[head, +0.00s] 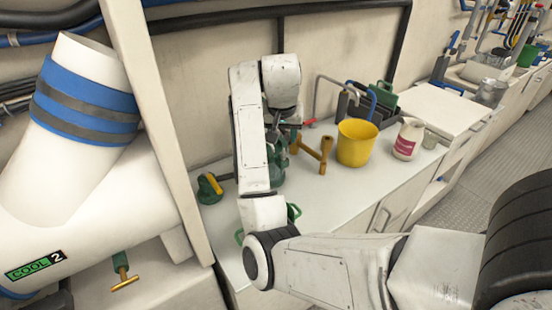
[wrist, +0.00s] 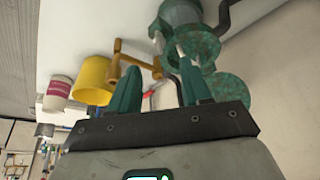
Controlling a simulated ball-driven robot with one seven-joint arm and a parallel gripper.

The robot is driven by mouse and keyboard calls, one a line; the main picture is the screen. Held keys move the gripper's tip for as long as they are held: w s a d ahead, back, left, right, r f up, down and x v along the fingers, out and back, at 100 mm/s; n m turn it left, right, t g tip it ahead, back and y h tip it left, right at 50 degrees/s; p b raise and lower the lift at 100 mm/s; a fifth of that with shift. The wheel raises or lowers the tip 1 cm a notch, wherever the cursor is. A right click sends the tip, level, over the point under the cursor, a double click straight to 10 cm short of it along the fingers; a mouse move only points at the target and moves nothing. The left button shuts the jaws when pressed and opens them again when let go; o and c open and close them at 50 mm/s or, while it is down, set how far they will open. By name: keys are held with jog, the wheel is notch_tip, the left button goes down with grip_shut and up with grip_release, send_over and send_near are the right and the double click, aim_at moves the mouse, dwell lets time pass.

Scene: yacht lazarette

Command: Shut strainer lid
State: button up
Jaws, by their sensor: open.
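The green strainer (wrist: 181,14) shows at the top of the wrist view, with a weathered round disc (wrist: 229,91) that looks like its lid, swung out to the side. In the head view the strainer (head: 278,168) stands on the white counter, mostly hidden behind my arm. My gripper (wrist: 158,68) is open, with its two green fingers apart and nothing clearly held between them. In the wrist view the right finger overlaps the strainer and lid area; I cannot tell whether it touches.
A brass handle (head: 325,154), yellow bucket (head: 357,142) and white bottle (head: 408,139) stand right of the strainer. A green valve with a yellow lever (head: 211,186) sits left, near a post and large white pipe (head: 60,235). The counter front (head: 330,205) is mostly clear.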

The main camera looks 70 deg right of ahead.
aim_at(283, 153)
jog(key=x, duration=0.9)
jog(key=shift+f+b, duration=0.15)
jog(key=shift+b, duration=0.2)
grip_shut()
